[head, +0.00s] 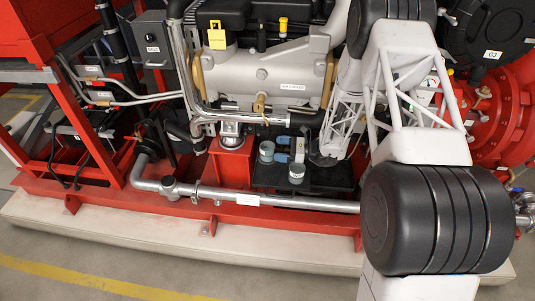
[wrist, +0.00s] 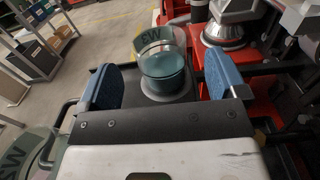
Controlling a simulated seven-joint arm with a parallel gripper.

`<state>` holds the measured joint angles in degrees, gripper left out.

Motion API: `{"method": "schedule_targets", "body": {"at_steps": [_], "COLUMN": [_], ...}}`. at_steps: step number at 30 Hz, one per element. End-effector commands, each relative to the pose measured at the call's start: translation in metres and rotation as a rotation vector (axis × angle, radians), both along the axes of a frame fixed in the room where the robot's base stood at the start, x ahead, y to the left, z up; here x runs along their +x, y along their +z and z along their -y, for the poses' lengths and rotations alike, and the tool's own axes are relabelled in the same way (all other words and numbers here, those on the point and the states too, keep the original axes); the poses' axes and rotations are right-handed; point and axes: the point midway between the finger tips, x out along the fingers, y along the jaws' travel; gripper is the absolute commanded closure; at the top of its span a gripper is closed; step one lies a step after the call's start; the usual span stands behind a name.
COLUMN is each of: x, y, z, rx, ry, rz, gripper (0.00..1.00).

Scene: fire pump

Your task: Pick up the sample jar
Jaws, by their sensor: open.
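In the head view my gripper (head: 280,149) reaches in from the right, close beside the jar. A second, similar jar (head: 296,174) stands nearer the front; it shows partly at the wrist view's lower left (wrist: 32,157). I cannot tell which is the sample jar.
A grey engine block (head: 262,68) overhangs behind the tray. A silver pipe (head: 290,203) runs along the front of the red frame (head: 110,200). A red mount (head: 232,160) stands left of the tray. A shelf (wrist: 35,45) stands at the wrist view's far left.

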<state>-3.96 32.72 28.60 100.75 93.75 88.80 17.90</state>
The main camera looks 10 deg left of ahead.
Motion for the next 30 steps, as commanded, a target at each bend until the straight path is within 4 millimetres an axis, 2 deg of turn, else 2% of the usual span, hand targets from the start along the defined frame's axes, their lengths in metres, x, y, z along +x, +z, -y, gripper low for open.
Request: {"method": "schedule_targets", "body": {"at_steps": [14, 30], "x": [0.0, -0.002], "y": [0.0, 0.0], "z": [-0.006, -0.052], "rx": [0.0, 0.0], "ry": [0.0, 0.0], "rz": [0.0, 0.0], "gripper": [0.09, 0.09]}}
